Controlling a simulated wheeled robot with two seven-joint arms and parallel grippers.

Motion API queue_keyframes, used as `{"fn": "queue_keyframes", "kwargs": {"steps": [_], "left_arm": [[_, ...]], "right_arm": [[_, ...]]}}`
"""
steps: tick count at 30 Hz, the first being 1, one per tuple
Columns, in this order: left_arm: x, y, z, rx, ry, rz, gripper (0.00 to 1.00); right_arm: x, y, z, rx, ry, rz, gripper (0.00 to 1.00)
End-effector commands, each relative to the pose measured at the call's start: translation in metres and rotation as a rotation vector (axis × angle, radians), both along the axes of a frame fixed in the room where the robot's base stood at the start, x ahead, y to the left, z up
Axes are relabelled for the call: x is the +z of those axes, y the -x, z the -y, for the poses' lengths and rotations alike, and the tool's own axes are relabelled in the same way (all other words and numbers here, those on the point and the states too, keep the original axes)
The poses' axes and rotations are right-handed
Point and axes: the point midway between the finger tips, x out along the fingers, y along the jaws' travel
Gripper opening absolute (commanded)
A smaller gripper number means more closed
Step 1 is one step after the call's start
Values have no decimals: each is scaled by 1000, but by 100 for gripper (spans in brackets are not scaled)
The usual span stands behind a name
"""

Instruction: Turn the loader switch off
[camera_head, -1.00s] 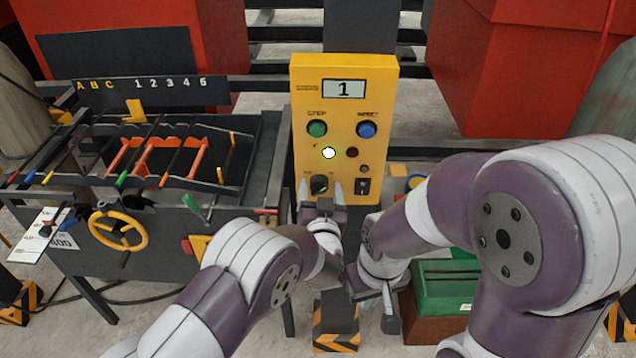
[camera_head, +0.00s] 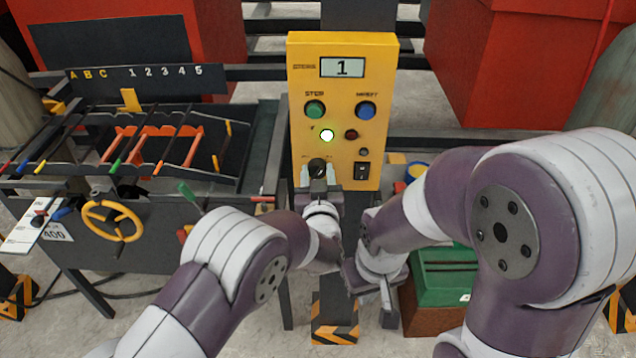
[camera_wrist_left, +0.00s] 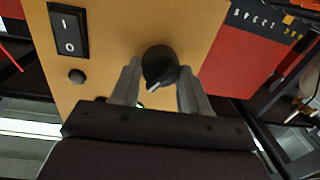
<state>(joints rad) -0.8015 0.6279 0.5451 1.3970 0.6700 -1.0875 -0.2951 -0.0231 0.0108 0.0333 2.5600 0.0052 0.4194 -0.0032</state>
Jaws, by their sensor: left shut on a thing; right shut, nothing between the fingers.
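A yellow control panel (camera_head: 300,110) stands in the middle of the head view. A black rotary knob (camera_head: 317,166) is low on its left side; it also shows in the left wrist view (camera_wrist_left: 159,66), with a pale pointer mark toward the lower left. My left gripper (camera_head: 318,176) is shut on this knob, one grey finger on each side. A black rocker switch (camera_head: 361,172) marked I and O is beside the knob, untouched. Which control is the loader switch cannot be read; the knob's labels are hidden or too small. My right gripper (camera_head: 388,312) is shut and empty, below the panel.
The panel carries a display (camera_head: 343,67) reading 1, a green button (camera_head: 315,109), a blue button (camera_head: 366,110) and a lit white-green lamp (camera_head: 327,135). A dark rack table (camera_head: 150,215) with a yellow handwheel (camera_head: 113,221) stands left. A green box (camera_head: 445,272) is at lower right.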

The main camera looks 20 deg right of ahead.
Motion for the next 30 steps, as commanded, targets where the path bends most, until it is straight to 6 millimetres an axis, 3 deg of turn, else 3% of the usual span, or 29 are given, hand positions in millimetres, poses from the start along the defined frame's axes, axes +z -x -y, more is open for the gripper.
{"fn": "queue_keyframes", "kwargs": {"steps": [1, 30], "left_arm": [[-6, 0, 0, 1, 40, -8, 14], [-7, -1, -4, 0, 921, -261, 14]], "right_arm": [[-14, 0, 0, 0, 0, 0, 0], [-154, 0, 0, 0, 0, 0, 0]]}}
